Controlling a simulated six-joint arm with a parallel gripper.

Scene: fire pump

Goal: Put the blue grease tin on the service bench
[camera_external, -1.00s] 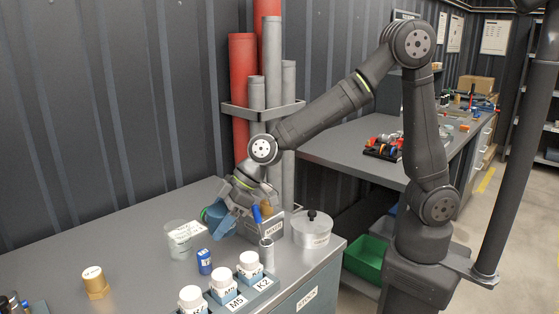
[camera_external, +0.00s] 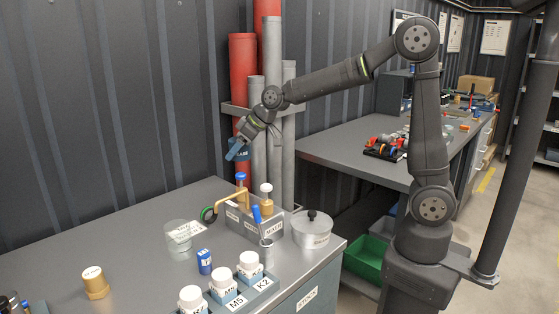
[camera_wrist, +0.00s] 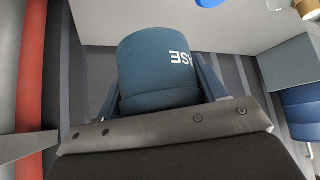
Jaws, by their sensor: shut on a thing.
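The blue grease tin (camera_wrist: 160,65) fills the middle of the wrist view, with part of its white lettering showing upside down. My gripper (camera_wrist: 165,88) is shut on it, a blue finger on each side. In the external view my gripper (camera_external: 237,150) is in the air above the back of the near bench, in front of the pipes. The tin (camera_external: 243,155) shows there only as a small dark blue patch. A second grey bench (camera_external: 335,147), likely the service bench, runs along the wall behind my arm, at right.
The near bench (camera_external: 140,222), labelled STOCK, holds a grey caddy (camera_external: 262,226) with upright tools, a lidded pot (camera_external: 312,231), a glass beaker (camera_external: 178,237) and white-capped bottles. Red and grey pipes stand at the wall. The far bench has a tray of coloured parts (camera_external: 383,148) and bare top left of it.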

